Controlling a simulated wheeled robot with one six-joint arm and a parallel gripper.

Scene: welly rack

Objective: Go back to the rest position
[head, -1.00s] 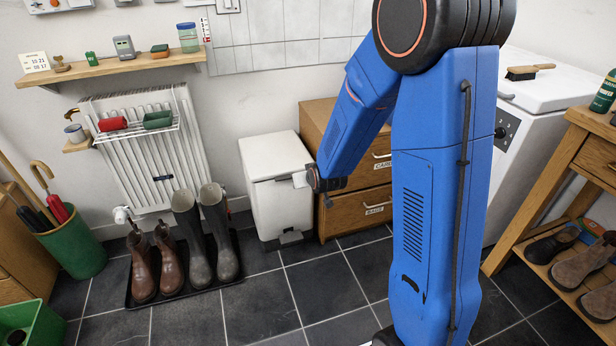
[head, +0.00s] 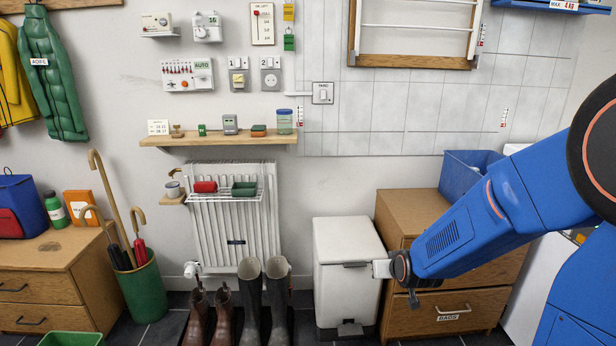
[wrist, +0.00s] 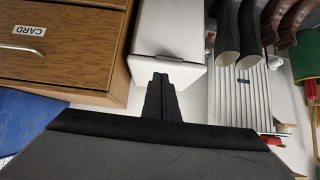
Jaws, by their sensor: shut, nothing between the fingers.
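My gripper (head: 413,298) hangs at the end of my blue arm on the right of the head view. It is in front of the white pedal bin (head: 347,262) and the wooden drawer cabinet (head: 455,312). In the wrist view the two dark fingers (wrist: 159,92) are together with nothing between them. They show against the white bin (wrist: 172,45); I cannot tell the gap to it.
Brown boots and tall wellies (head: 277,300) stand before the radiator (head: 236,235). A green umbrella bin (head: 140,290) is left of them. A shelf (head: 218,139) with small items is above. A blue crate (head: 468,175) sits on the drawer cabinet.

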